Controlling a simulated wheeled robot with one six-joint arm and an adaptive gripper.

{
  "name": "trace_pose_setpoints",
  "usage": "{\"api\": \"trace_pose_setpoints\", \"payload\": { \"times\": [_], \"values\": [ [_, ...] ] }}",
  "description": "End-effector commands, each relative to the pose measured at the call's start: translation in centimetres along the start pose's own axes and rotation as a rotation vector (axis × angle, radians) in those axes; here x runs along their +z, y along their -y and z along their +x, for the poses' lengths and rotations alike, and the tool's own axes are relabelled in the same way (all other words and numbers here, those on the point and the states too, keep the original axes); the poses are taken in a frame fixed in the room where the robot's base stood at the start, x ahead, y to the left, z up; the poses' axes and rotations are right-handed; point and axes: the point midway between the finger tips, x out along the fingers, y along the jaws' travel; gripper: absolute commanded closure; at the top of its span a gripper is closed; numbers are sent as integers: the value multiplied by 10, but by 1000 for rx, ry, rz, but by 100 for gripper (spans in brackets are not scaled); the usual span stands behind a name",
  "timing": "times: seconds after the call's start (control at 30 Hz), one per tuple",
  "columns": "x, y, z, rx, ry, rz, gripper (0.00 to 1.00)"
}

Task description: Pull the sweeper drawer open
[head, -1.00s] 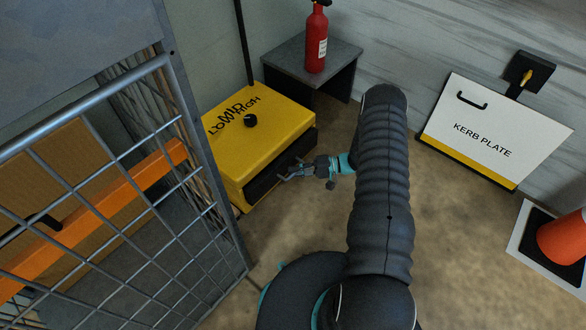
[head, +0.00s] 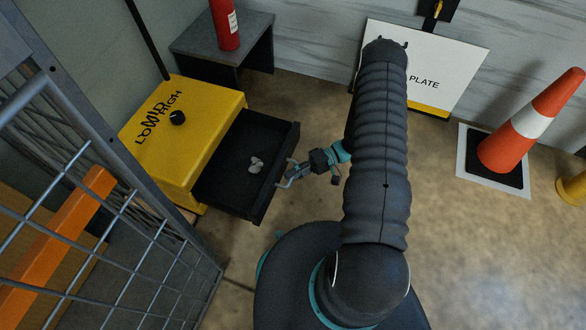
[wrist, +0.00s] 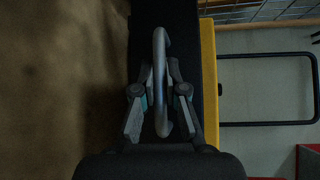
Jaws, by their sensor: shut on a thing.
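The yellow sweeper (head: 165,150) stands on the floor at the left in the head view, with a black knob and the words LOW, MID and HIGH on top. Its black drawer (head: 222,186) is pulled well out toward my arm, and a small grey lump of debris (head: 256,164) lies inside. My gripper (head: 290,174) is shut on the drawer's grey handle (head: 283,184) at the drawer front. In the wrist view the handle (wrist: 161,65) runs between the two fingers of my gripper (wrist: 160,110), with the black drawer front behind it.
A wire mesh cage (head: 120,240) with an orange bar is close at the left. A grey side table (head: 245,27) with a red extinguisher (head: 226,24) stands behind. A white sign board (head: 440,70) and an orange cone (head: 530,122) are at the right. Floor right of the drawer is clear.

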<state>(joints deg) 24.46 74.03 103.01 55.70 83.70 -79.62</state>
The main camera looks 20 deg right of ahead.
Motion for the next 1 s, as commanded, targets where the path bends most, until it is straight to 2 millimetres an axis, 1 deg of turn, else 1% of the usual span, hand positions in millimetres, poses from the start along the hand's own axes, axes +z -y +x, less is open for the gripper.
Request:
{"api": "trace_pose_setpoints", "payload": {
  "times": [0.43,0.47,0.5,0.53,0.57,0.87,1.0],
  "values": [
    [4,-1,1,0,11,1,100],
    [4,-1,1,0,11,1,84],
    [4,-1,1,0,10,2,74],
    [4,-1,1,0,10,2,67],
    [4,-1,0,0,9,2,63],
    [3,-1,-2,0,6,1,63],
    [3,-1,-12,1,3,0,63]
  ]
}}
